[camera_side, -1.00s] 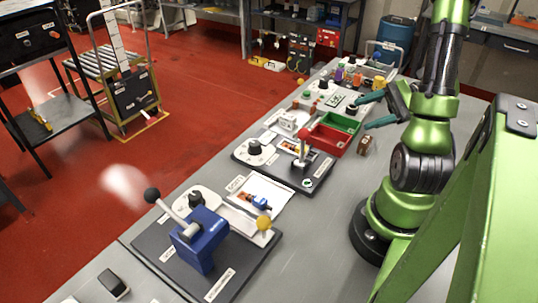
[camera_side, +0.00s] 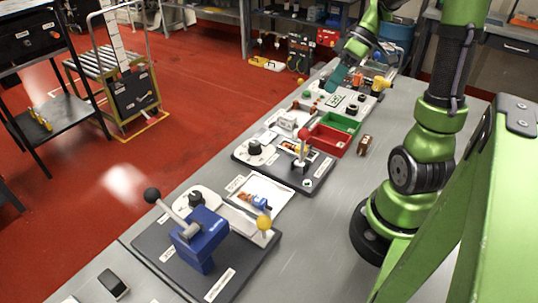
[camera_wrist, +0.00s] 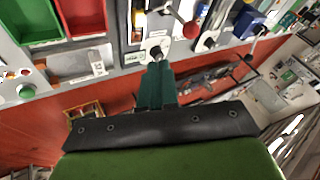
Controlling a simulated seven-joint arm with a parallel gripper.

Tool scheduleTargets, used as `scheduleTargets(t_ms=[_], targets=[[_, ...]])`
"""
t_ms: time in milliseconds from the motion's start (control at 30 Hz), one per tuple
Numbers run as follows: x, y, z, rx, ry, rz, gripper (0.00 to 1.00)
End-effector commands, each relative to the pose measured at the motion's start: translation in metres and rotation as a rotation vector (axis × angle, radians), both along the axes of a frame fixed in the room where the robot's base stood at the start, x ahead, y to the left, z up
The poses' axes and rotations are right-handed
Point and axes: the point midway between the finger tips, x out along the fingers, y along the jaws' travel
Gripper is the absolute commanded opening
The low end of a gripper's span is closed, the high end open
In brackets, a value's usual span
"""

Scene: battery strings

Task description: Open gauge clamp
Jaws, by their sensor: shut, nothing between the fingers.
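My gripper (camera_side: 338,78) hangs over the far end of the bench, with its teal fingers pointing down. In the wrist view the fingers (camera_wrist: 157,75) are together and empty. Their tips overlap a dial (camera_wrist: 156,48) in that picture; I cannot tell whether they touch it. No legible label identifies the gauge clamp. A blue lever device (camera_side: 202,238) with a grey handle and black ball stands on the near dark board, well away from my gripper. A red-ball lever (camera_side: 303,150) stands upright on the middle board; its red ball shows in the wrist view (camera_wrist: 191,30).
A red tray (camera_side: 328,141) and a green tray (camera_side: 341,122) lie mid-bench. A small brown block (camera_side: 364,145) sits to their right. Several small parts and knobs crowd the far end. The bench's right side is mostly clear.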

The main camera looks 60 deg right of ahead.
Motion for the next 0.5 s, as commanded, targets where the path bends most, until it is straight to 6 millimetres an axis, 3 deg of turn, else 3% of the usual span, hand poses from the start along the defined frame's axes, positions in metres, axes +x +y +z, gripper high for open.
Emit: scheduleTargets(t_ms=[333, 500], targets=[[0.019, 0.038, -0.062, 0.006, 0.005, -0.001, 0.00], [0.013, 0.063, -0.063, 0.003, 0.001, -0.002, 0.00]])
